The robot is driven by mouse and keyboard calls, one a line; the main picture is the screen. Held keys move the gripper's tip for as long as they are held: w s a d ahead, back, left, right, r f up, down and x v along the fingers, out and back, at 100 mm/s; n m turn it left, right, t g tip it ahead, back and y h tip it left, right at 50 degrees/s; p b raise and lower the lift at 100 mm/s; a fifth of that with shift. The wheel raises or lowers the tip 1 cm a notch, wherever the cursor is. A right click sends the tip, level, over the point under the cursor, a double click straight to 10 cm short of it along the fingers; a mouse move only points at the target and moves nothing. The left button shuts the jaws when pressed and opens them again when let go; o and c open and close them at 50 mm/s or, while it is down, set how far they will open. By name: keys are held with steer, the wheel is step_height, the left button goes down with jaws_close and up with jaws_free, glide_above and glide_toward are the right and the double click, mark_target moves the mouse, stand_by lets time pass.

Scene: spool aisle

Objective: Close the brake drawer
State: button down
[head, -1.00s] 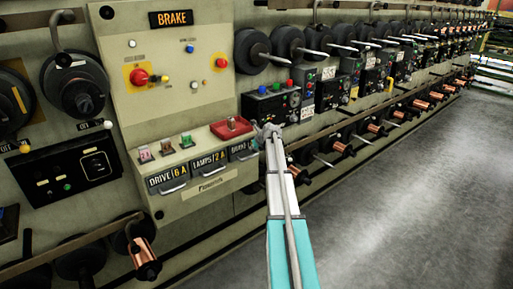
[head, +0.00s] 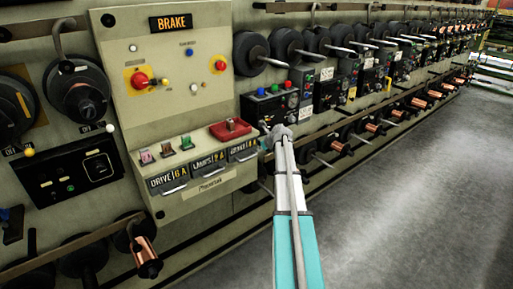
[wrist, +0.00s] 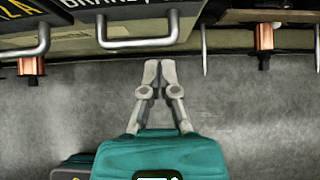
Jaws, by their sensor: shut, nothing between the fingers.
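The brake drawer (head: 243,150) is the rightmost of three labelled drawers under the BRAKE panel. Its front looks roughly in line with its neighbours; I cannot tell whether a small gap is left. In the wrist view its label (wrist: 112,5) is cut off by the top edge, and its pale bar handle (wrist: 140,43) shows whole. My gripper (head: 265,131) is beside the drawer's right end in the head view. In the wrist view my gripper (wrist: 160,64) is shut and empty, its fingertips together near the handle's right part, apparently apart from it.
A red tray (head: 230,129) sits on the ledge above. Rails and copper spools (head: 342,147) line the wall to the right. The grey floor (head: 420,200) is clear.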

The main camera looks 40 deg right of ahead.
steer(key=shift+p+v, duration=1.55)
steer(key=shift+v, duration=1.1)
steer(key=s+a+n+g+y+p, duration=0.1)
steer(key=s+a+n+g+p, duration=0.15)
steer(key=a+n, duration=1)
steer(key=s+a+n+g+y+p, duration=0.1)
steer(key=s+a+n+g, duration=0.35)
steer(key=a, duration=1.45)
steer(key=s+a+n+g+h+p, duration=0.2)
steer(key=s+a+n, duration=1.2)
steer(key=a+n, duration=0.4)
steer(key=shift+s+r+n, duration=0.2)
steer(key=shift+s+n, duration=0.1)
steer(key=shift+n, duration=0.2)
